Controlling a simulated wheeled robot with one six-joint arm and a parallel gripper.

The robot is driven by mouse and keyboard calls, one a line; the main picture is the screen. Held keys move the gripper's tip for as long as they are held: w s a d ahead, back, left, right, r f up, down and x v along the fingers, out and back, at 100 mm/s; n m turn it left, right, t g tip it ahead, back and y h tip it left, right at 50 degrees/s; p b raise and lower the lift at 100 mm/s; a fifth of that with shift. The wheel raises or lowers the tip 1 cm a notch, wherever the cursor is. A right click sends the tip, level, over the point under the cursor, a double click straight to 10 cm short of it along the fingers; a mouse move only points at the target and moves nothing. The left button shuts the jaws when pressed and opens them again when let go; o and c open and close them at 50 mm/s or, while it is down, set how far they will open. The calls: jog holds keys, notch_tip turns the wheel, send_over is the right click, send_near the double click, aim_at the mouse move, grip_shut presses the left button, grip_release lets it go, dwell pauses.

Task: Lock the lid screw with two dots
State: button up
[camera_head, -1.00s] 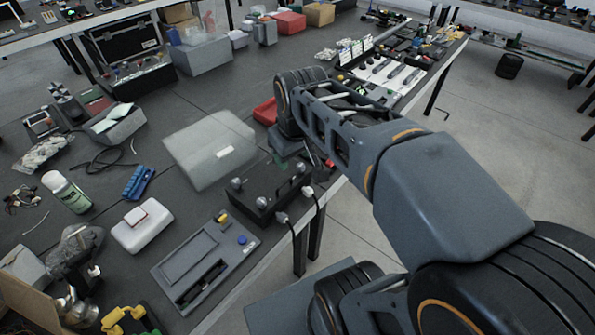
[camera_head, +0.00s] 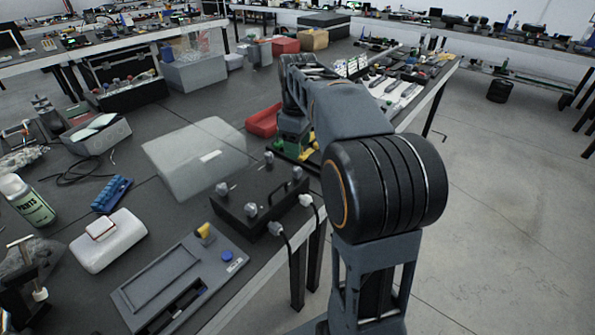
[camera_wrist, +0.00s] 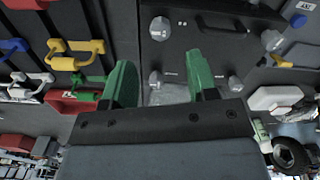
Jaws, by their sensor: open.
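A black box (camera_head: 258,203) with several silver knob screws sits near the table edge in the head view. In the wrist view its dark top (camera_wrist: 205,45) lies past my gripper (camera_wrist: 158,60). A screw (camera_wrist: 155,78) shows between the two green fingers, closer to the left one. Other screws (camera_wrist: 160,28) (camera_wrist: 272,40) (camera_wrist: 235,84) stand around the top. In the head view I cannot make out my gripper clearly at the arm's far end.
A panel with a blue button (camera_head: 227,255) lies in front of the box, and a grey translucent sheet (camera_head: 190,160) lies behind it. Dark cables hang from the box's right side over the table edge. Coloured handles (camera_wrist: 75,55) fill the left of the wrist view.

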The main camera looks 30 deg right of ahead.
aim_at(298, 168)
notch_tip(298, 168, down, 7)
jog(key=shift+f+b, duration=0.2)
jog(key=shift+b, duration=0.6)
jog(key=c, duration=0.9)
